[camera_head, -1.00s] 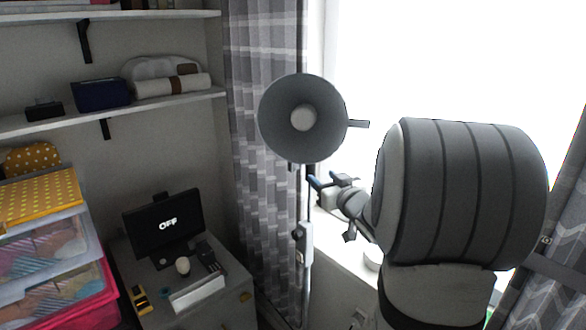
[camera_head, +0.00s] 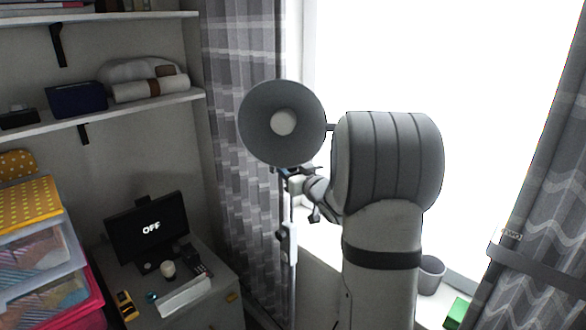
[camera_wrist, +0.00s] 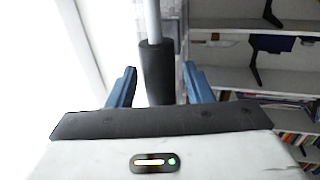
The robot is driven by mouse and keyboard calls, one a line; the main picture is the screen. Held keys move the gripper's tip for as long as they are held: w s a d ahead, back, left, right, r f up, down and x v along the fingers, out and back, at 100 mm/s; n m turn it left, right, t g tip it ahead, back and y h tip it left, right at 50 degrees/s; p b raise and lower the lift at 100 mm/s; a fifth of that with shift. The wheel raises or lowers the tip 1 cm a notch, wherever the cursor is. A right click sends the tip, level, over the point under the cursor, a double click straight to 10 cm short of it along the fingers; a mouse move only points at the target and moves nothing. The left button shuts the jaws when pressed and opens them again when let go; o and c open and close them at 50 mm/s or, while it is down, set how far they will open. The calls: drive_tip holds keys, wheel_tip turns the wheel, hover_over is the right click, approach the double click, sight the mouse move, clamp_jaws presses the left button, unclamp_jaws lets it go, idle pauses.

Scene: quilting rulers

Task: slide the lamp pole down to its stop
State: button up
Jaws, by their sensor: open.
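The lamp has a grey round head (camera_head: 282,122) with a pale bulb, in front of the curtain in the head view. My gripper (camera_head: 284,172) is just under the lamp head, at the upper pole, partly hidden by the head. In the wrist view, the light pole (camera_wrist: 153,20) enters a dark sleeve (camera_wrist: 158,75). My open gripper (camera_wrist: 159,70) has a blue finger on each side of this sleeve, with a gap visible on both sides.
A desk with a monitor reading OFF (camera_head: 150,229) stands left of the pole. Stacked plastic boxes (camera_head: 40,255) are at far left, below wall shelves (camera_head: 110,114). A window sill with a grey pot (camera_head: 430,274) and a green box (camera_head: 456,312) is at right.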

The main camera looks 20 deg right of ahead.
sight(293, 213)
drive_tip(key=shift+c, duration=0.6)
clamp_jaws()
wheel_tip(293, 213, down, 15)
drive_tip(key=b, duration=1.3)
drive_tip(key=shift+r, duration=0.15)
drive_tip(key=shift+c, duration=1.2)
unclamp_jaws()
drive_tip(key=o, duration=0.4)
drive_tip(key=shift+c, duration=0.2)
